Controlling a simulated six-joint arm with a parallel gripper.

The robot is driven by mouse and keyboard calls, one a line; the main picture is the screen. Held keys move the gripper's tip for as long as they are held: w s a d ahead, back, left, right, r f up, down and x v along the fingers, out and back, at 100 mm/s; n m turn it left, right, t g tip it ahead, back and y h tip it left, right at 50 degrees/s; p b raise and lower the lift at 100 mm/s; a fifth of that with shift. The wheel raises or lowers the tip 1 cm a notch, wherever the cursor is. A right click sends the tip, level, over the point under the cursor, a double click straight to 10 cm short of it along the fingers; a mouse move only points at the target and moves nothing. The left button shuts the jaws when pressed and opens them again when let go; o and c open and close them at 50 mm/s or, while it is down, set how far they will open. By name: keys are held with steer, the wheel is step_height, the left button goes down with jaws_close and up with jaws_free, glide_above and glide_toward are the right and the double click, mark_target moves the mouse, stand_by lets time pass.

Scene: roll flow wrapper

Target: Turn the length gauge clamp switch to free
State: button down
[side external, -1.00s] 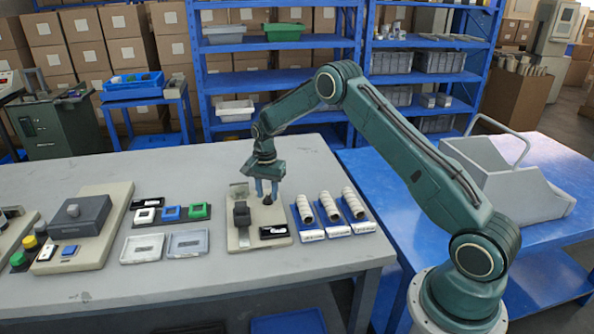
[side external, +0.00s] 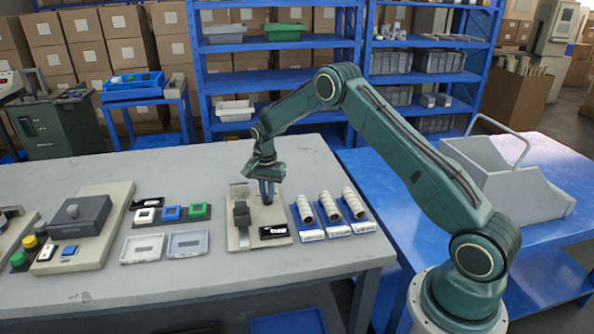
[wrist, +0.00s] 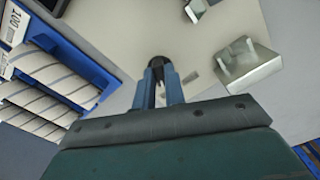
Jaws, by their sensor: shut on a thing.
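The length gauge is a beige base plate (side external: 236,238) on the grey table, with a dark upright slide (side external: 242,217), a metal bracket (side external: 239,191) and a black display (side external: 274,231) with white marks. My gripper (side external: 267,198) points down over the right part of this plate. In the wrist view its blue fingers (wrist: 160,85) are closed around a small dark knob (wrist: 158,63), which seems to be the clamp switch. The fingers hide most of the knob, and I cannot read its setting. The metal bracket also shows in the wrist view (wrist: 245,65).
Blue holders with white ribbed rolls (side external: 330,208) stand close right of the plate. Two shallow trays (side external: 188,244) and small coloured square parts (side external: 171,213) lie to the left. A dark box on a beige base (side external: 78,215) stands farther left. The table's front edge (side external: 230,292) is clear.

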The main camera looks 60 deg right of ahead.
mark_target(267, 196)
steer(key=n, duration=1.1)
stand_by(0.3)
steer(key=shift+n, duration=0.4)
steer(key=c, duration=1.5)
jaws_free()
steer(key=shift+o, duration=0.2)
steer(key=shift+r, duration=0.1)
step_height(267, 196, up, 14)
